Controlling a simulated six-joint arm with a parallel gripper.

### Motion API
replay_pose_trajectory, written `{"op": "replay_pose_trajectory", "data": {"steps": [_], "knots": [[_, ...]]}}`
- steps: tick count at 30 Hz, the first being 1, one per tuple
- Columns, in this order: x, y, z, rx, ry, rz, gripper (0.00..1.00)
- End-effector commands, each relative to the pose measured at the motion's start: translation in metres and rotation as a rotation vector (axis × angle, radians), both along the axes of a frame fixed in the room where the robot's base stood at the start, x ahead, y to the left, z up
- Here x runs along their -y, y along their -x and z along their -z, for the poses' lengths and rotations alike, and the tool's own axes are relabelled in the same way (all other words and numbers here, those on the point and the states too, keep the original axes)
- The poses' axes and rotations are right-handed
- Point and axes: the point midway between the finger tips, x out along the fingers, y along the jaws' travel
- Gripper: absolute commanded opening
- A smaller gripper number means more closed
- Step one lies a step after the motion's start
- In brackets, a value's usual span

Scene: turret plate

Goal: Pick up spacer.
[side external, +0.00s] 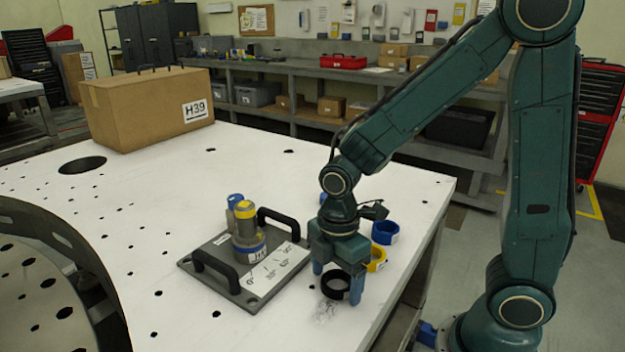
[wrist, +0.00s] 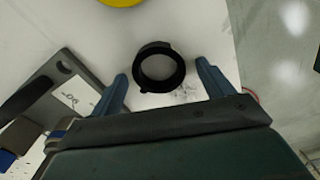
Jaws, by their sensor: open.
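A black ring (side external: 335,292), which looks like the spacer, lies on the white table. It also shows in the wrist view (wrist: 141,78) with a small tab on its edge. My gripper (side external: 338,281) is open, pointing down over the ring. In the wrist view its two fingers (wrist: 162,72) stand on either side of the ring with a gap at each side. I cannot tell how far the fingertips are above the table. Yellow (side external: 376,262) and blue (side external: 386,237) rings lie behind the black one.
A grey plate (side external: 210,284) with two black handles and a yellow-topped turret (side external: 246,232) stands left of my gripper. A cardboard box (side external: 140,112) is at the back left. The table edge is close on the right. A large curved metal part (side external: 45,290) fills the front left.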

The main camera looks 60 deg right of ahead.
Motion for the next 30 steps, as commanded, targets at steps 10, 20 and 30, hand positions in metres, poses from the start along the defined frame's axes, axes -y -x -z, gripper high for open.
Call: {"op": "replay_pose_trajectory", "data": {"steps": [10, 20, 30], "knots": [[0.0001, 0.0001, -0.0003, 0.000, 0.000, 0.000, 0.80], [0.0001, 0.0001, -0.0004, 0.000, 0.000, 0.000, 0.31], [0.0000, -0.0001, -0.0019, 0.000, 0.000, 0.000, 0.31]]}}
